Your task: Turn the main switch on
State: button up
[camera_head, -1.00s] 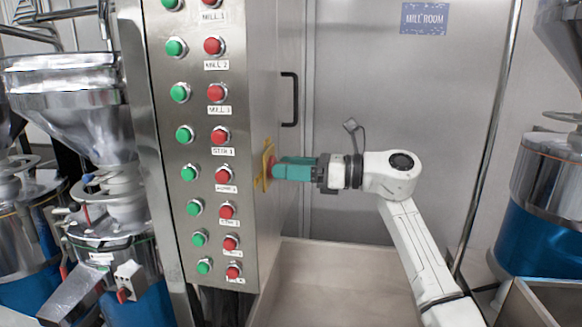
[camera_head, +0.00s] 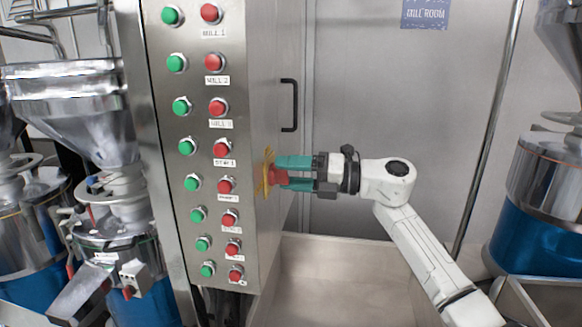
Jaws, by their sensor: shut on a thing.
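The main switch (camera_head: 278,176) is a red knob on a yellow plate (camera_head: 266,173), on the right side wall of the metal control cabinet. My gripper (camera_head: 288,173) reaches it from the right. Its two green fingers lie above and below the red knob and are shut on it. The fingers cover part of the knob, and the marks on the plate are too small to read.
The cabinet front (camera_head: 207,130) carries rows of green and red push buttons with labels. A black door handle (camera_head: 290,105) stands out above my gripper. Metal mills with blue bases stand at the left (camera_head: 150,300) and right (camera_head: 535,235).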

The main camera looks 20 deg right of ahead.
jog(key=shift+w+d+m+p, duration=0.1)
jog(key=shift+m+p, duration=0.8)
jog(key=shift+m, duration=0.6)
jog(key=shift+w+d+m+p, duration=0.1)
jog(key=shift+m+p, duration=0.8)
jog(key=shift+m, duration=0.6)
jog(key=o, duration=1.1)
jog(key=shift+c, duration=0.2)
jog(key=shift+s+f, duration=0.1)
jog(key=b+v, duration=0.3)
jog(key=v, duration=0.7)
jog(key=shift+s+d+b, duration=0.15)
jog(key=shift+d+b, duration=0.1)
jog(key=shift+b, duration=0.1)
